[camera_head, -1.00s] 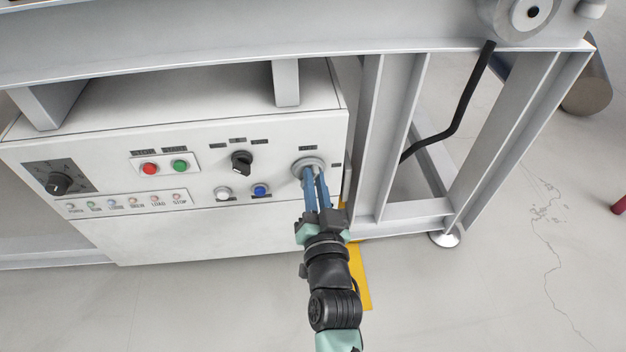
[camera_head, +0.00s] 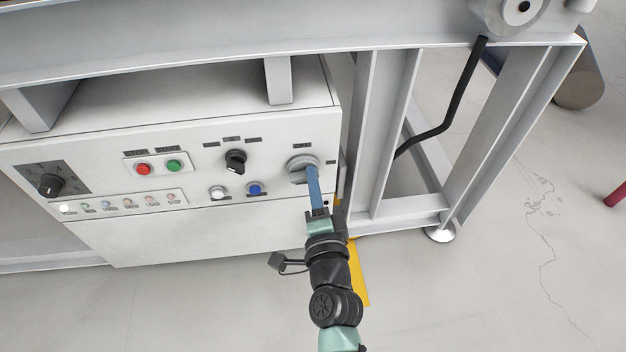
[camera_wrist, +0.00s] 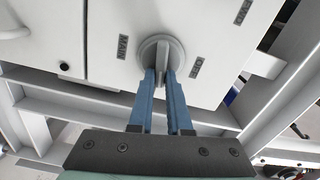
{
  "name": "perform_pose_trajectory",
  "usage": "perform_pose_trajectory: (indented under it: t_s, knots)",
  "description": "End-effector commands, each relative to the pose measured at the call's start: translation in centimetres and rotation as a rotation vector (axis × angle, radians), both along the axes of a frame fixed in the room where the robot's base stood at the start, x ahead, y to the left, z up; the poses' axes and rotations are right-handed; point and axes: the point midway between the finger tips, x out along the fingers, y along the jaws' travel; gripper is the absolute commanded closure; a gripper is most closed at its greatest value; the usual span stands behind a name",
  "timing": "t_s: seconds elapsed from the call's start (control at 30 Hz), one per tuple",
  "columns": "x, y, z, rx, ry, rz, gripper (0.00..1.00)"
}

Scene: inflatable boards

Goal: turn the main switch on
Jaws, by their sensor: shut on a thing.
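The main switch (camera_head: 301,164) is a grey round rotary knob with a raised grip bar, at the right end of the white control panel. In the wrist view the knob (camera_wrist: 163,52) sits beside a label reading MAIN. My gripper (camera_head: 312,174) is at the switch, its blue fingers shut on the knob's grip bar. In the wrist view the gripper (camera_wrist: 161,77) has one finger on each side of the bar. In the head view the fingers line up one behind the other and cover the lower right of the knob.
The panel also has a red button (camera_head: 143,169), a green button (camera_head: 174,166), a black selector (camera_head: 235,161), a white button (camera_head: 218,192), a blue button (camera_head: 254,188) and a black dial (camera_head: 50,185). Grey frame posts (camera_head: 385,130) stand just right of the panel.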

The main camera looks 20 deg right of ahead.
Motion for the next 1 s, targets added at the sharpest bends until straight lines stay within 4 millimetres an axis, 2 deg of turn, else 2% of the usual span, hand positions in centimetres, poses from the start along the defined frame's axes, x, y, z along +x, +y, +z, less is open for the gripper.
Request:
perform_pose_trajectory:
  t_s: [0.4,0.93,0.97,1.0]
  knots:
    - [-0.04,0.05,-0.38,0.175,-0.047,0.001,1.00]
    - [-0.04,0.08,-0.43,0.199,-0.054,0.001,1.00]
    - [-0.04,0.08,-0.43,0.199,-0.054,0.001,0.82]
    - [-0.04,0.08,-0.43,0.198,-0.054,0.001,0.75]
